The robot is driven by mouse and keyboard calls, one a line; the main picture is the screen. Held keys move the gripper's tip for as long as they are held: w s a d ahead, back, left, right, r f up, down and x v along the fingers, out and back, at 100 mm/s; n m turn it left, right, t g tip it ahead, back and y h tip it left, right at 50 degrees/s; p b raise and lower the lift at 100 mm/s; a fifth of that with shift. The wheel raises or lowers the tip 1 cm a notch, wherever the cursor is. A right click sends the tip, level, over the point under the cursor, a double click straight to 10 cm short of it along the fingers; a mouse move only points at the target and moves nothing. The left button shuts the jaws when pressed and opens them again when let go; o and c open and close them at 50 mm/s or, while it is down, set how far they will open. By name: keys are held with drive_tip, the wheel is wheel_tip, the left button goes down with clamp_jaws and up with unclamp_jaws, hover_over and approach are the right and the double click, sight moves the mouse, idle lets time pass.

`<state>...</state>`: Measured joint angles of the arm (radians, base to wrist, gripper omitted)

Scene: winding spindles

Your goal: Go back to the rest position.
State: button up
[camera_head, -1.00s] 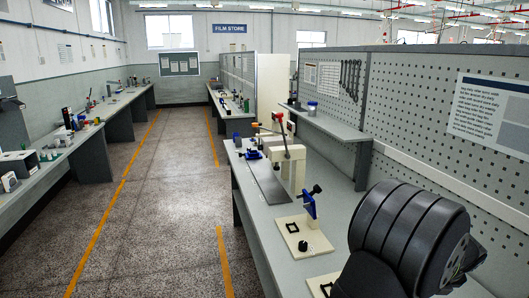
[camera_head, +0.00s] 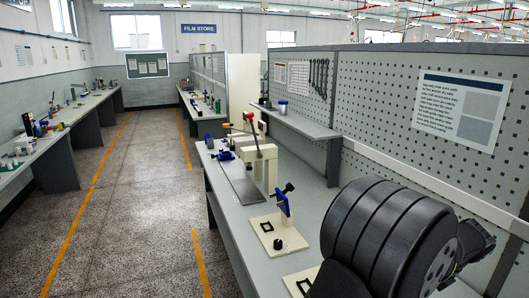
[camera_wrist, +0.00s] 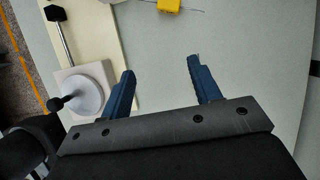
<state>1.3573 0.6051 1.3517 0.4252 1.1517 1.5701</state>
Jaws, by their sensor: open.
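My gripper (camera_wrist: 158,62) shows in the wrist view with its two blue fingers spread apart and nothing between them. It is above the bare grey bench top. Left of the fingers is a cream fixture plate (camera_wrist: 94,22) bearing a white disc (camera_wrist: 85,97), with black knobs beside it. A yellow piece (camera_wrist: 168,5) with a thin wire lies at the top edge, apart from the fingers. In the head view my black arm fills the lower right, and my fingers are not seen.
The bench (camera_head: 235,215) carries a cream fixture with a blue upright (camera_head: 283,205), a cream arch with a red-knobbed lever (camera_head: 262,165), and another cream plate (camera_head: 293,277) near my arm. A shelf (camera_head: 300,126) and a pegboard (camera_head: 385,110) stand along the right. The aisle floor (camera_head: 140,200) is clear.

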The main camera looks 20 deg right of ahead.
drive_tip(key=w+a+n+g+y, duration=0.1)
drive_tip(key=w+a+n+g, duration=0.1)
drive_tip(key=n, duration=1)
drive_tip(key=w+a+n+g+y, duration=0.2)
drive_tip(key=a+n+g, duration=0.3)
drive_tip(key=n, duration=0.7)
drive_tip(key=shift+w+a, duration=0.4)
drive_tip(key=shift+w, duration=0.15)
drive_tip(key=shift+y, duration=0.3)
drive_tip(key=d+m+t, duration=0.1)
drive_tip(key=m, duration=0.3)
drive_tip(key=s+d+m+t, duration=0.1)
drive_tip(key=m+t, duration=0.1)
drive_tip(key=m, duration=0.2)
drive_tip(key=s+d+m+t, duration=0.1)
drive_tip(key=d+m, duration=0.1)
drive_tip(key=m, duration=0.2)
drive_tip(key=shift+s+f+m+t, duration=0.1)
drive_tip(key=shift+s+m+t, duration=0.1)
drive_tip(key=shift+m+t, duration=0.15)
drive_tip(key=shift+w+a, duration=0.1)
